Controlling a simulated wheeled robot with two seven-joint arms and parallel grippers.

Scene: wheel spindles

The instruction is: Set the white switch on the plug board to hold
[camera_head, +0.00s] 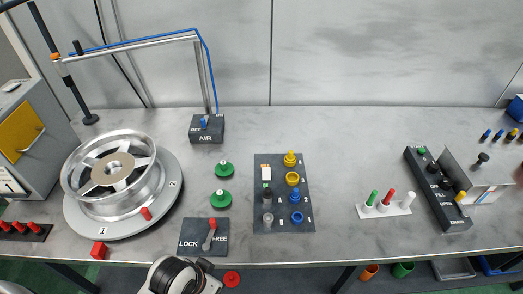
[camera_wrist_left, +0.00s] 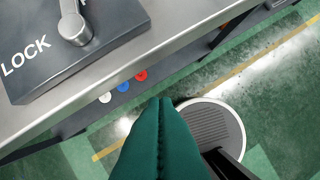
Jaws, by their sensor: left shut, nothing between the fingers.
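The dark plug board (camera_head: 283,222) lies flat on the middle of the table. A small white switch (camera_head: 266,173) sits at its upper left; its lettering is too small to read. Yellow plugs (camera_head: 291,159), blue plugs (camera_head: 296,197), a black plug (camera_head: 267,191) and a grey plug (camera_head: 268,219) stand on the board. My left gripper, seen in the left wrist view (camera_wrist_left: 162,104), has its green fingers together and holds nothing. It is over the table's front edge, away from the board. My right gripper is not in view.
A LOCK/FREE lever box (camera_head: 190,244) stands left of the board, with green knobs (camera_head: 223,168) behind it. A silver wheel (camera_head: 109,174) is at the left. A white rack (camera_head: 383,209) and a dark switch strip (camera_head: 437,190) are at the right. The table between board and rack is clear.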

